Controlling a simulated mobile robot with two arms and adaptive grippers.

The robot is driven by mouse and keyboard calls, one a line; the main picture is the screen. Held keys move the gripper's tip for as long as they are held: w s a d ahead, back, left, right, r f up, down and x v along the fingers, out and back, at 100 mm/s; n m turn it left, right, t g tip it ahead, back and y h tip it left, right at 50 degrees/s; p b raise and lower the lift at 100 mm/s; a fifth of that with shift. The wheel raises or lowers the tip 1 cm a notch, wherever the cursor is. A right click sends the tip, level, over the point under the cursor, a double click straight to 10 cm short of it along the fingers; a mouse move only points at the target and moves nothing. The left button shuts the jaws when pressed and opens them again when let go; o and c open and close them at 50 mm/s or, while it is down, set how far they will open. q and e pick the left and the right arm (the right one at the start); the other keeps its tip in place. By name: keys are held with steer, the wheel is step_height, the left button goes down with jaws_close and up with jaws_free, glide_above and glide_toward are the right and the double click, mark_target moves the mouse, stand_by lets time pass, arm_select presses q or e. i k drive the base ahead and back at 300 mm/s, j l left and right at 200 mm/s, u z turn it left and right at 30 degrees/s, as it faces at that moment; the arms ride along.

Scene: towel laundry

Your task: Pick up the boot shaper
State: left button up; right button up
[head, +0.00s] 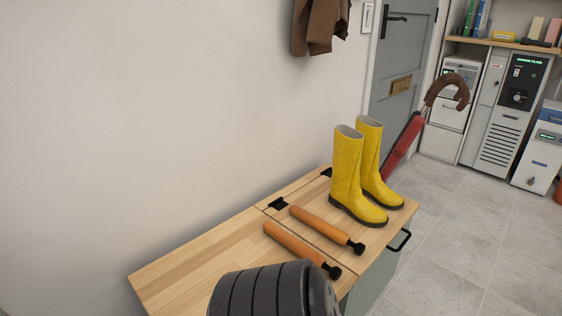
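Two boot shapers lie side by side on the wooden bench (190,272). Both are orange-brown rods with black knobs at their near right ends. The farther boot shaper (318,224) lies closer to the boots, and the nearer boot shaper (292,244) lies to its left and front. A pair of yellow boots (347,172) stands upright on the right end of the bench. Neither of my grippers shows in the head view. A dark ribbed part of my arm covers the bench's front edge at the bottom.
A red umbrella (402,146) with a brown curved handle stands behind the boots. A black handle (399,241) sticks out from the bench's right side. A brown coat (320,26) hangs on the wall. The bench's left part and the tiled floor (450,235) are clear.

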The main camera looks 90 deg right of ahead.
mark_target(302, 251)
steer(key=z, duration=2.85)
steer(key=k+l+u, duration=0.1)
steer(key=u, duration=0.4)
steer(key=k+u, duration=0.2)
steer(key=u, duration=0.3)
steer(key=k+u, duration=0.15)
steer(key=u, duration=0.35)
steer(key=z, duration=1.35)
steer(key=u, duration=0.3)
steer(key=i+l+u, duration=0.1)
steer(key=l+u, duration=0.2)
steer(key=i+l+u, duration=0.1)
steer(key=l+u, duration=0.5)
steer(key=i, duration=0.05)
